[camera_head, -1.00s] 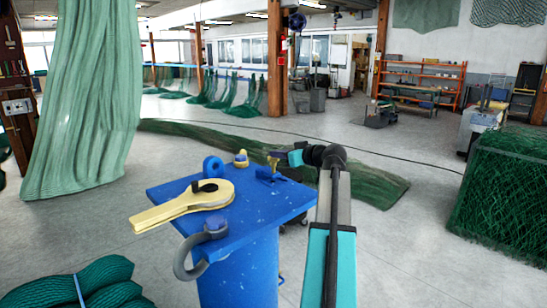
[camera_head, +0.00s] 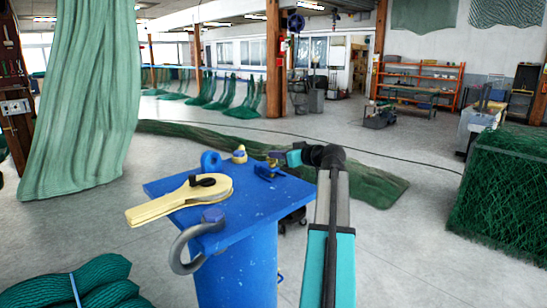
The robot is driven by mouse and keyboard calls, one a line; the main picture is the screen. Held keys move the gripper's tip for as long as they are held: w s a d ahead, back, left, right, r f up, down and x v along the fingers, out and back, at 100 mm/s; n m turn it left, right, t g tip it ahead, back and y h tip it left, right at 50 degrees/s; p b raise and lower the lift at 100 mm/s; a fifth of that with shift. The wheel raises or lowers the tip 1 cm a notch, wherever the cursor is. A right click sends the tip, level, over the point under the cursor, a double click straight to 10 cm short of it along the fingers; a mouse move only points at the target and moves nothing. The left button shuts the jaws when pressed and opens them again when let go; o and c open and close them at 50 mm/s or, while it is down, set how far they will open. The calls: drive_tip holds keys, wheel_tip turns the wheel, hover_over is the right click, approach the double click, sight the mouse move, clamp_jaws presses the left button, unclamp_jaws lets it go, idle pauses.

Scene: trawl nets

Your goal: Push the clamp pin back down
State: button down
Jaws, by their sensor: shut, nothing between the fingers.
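A blue stand (camera_head: 245,210) with a flat top is in front of me. At its far right corner sits a small blue fitting (camera_head: 267,171), which may be the clamp; I cannot make out a pin on it. A small yellow piece with a blue top (camera_head: 239,154) stands upright at the far edge; I cannot tell whether this is the pin. My gripper (camera_head: 273,158) is shut and empty, just above or behind the blue fitting. Whether they touch is too small to tell.
A cream block with a long flat handle and black knob (camera_head: 204,183) lies on the stand. A blue ring (camera_head: 211,163) stands behind it. A grey shackle (camera_head: 180,252) hangs at the near edge. Green nets lie at lower left (camera_head: 85,287) and right (camera_head: 505,195).

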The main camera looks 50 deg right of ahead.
drive_tip(key=s+r+b, duration=0.3)
drive_tip(key=s+r, duration=0.3)
drive_tip(key=s, duration=0.3)
drive_tip(key=shift+s+a+r, duration=0.15)
drive_tip(key=shift+s+a, duration=0.2)
drive_tip(key=shift+s, duration=0.05)
idle(0.5)
